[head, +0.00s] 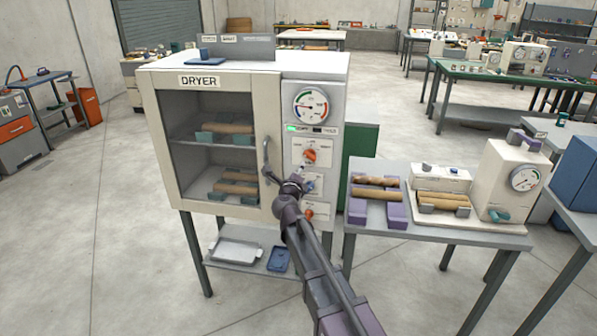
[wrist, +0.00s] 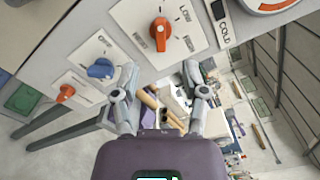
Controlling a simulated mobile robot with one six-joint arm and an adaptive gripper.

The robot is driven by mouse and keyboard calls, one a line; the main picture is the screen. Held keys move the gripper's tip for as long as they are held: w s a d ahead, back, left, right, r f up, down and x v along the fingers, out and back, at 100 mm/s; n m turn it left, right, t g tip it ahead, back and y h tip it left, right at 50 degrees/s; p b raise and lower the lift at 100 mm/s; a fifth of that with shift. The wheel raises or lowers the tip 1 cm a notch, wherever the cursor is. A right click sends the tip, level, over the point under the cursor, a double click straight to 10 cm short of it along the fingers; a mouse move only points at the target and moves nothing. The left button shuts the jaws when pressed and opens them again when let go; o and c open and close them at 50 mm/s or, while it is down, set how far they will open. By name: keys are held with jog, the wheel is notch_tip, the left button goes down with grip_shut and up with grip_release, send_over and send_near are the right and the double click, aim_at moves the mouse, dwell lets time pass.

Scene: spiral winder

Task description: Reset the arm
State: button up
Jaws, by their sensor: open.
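My arm reaches up from the lower right in the head view, and my gripper (head: 291,181) is in front of the dryer's control panel, beside the door handle (head: 268,160). In the wrist view my gripper (wrist: 163,85) has its two fingers apart with nothing between them. The dryer (head: 215,68) is a cream cabinet with a glass door that looks shut. An orange knob (wrist: 160,34), a blue knob (wrist: 101,68) and a smaller orange knob (wrist: 65,92) show on the panel. Whether a finger touches the panel cannot be told.
Brown rolls (head: 228,127) lie on supports inside the dryer. A grey side table (head: 440,232) at right holds more rolls and a cream device with a dial (head: 512,180). A shelf under the dryer holds a white tray (head: 236,251) and a blue tray (head: 278,259). The left floor is clear.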

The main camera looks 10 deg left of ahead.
jog(key=s+d+f+n+g, duration=0.6)
jog(key=s+d+n, duration=0.2)
jog(key=s+d, duration=0.2)
jog(key=s+d+f+n+g, duration=0.6)
jog(key=s+d+n, duration=0.2)
jog(key=s+d, duration=0.1)
jog(key=s+d+f+n+g, duration=0.6)
jog(key=s+d+n, duration=0.2)
jog(key=s+d, duration=0.2)
jog(key=shift+s+d+f+y, duration=0.25)
jog(key=shift+s+d+y, duration=0.05)
jog(key=shift+d, duration=0.45)
